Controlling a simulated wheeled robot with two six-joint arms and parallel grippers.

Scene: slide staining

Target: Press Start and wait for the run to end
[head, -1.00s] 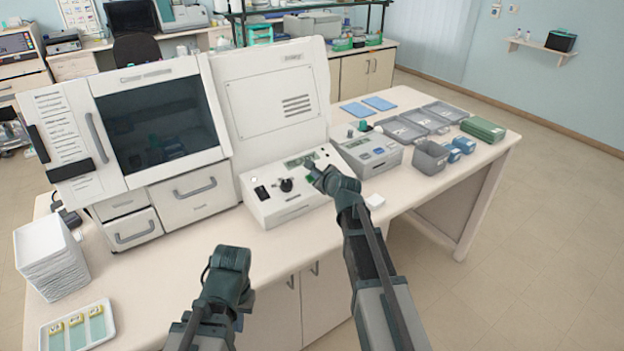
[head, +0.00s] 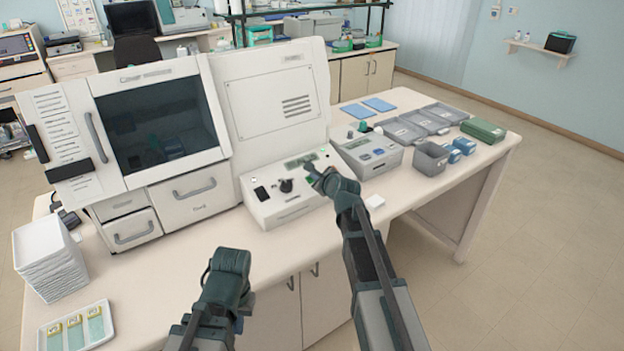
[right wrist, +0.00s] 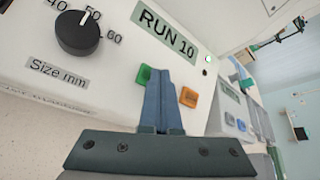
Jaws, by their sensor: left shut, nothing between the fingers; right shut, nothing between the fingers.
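The stainer (head: 275,100) is a large white machine with a dark window; its control panel (head: 272,212) juts out at the front. A green button (right wrist: 143,75) and an orange button (right wrist: 189,97) sit below the display. My right gripper (right wrist: 160,80) is shut and empty, its fingertips between the two buttons, partly covering the green one; I cannot tell if they touch. My left gripper (head: 228,268) is shut and empty, in front of the bench.
A black knob (right wrist: 77,32) marked Size mm is on the panel. A smaller grey device (head: 368,155), grey trays (head: 400,130) and an open grey bin (head: 431,158) stand to the right. A stack of white trays (head: 48,262) and a slide tray (head: 75,328) are at left.

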